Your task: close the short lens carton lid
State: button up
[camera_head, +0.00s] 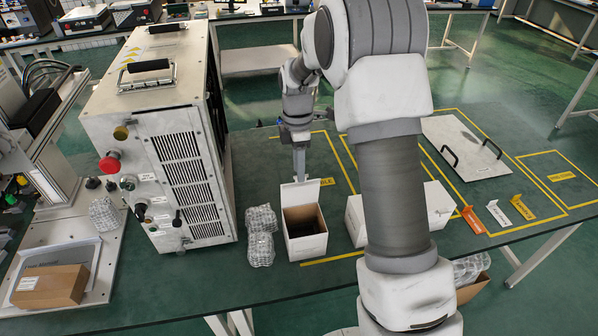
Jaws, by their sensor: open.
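A small white carton (306,247) stands on the green table at the centre, with its top open and a dark inside showing. Its lid (301,193) stands raised along the far edge. My gripper (299,177) points down just behind the raised lid, its tips close to the lid's top edge. I cannot tell whether they touch it. It is open and holds nothing that I can see. Another white carton (354,222) stands to the right, largely hidden behind my arm, so I cannot tell the state of its top.
Bubble-wrapped items (261,235) lie left of the open carton. A large metal cabinet (160,150) stands farther left. A brown carton (50,286) sits on a white board. A flat panel (466,146) and small coloured tags (473,219) lie to the right.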

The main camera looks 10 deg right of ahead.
jog(key=shift+s+f, duration=0.1)
jog(key=shift+f, duration=0.75)
jog(key=shift+c, duration=0.2)
grip_shut()
dwell(0.7)
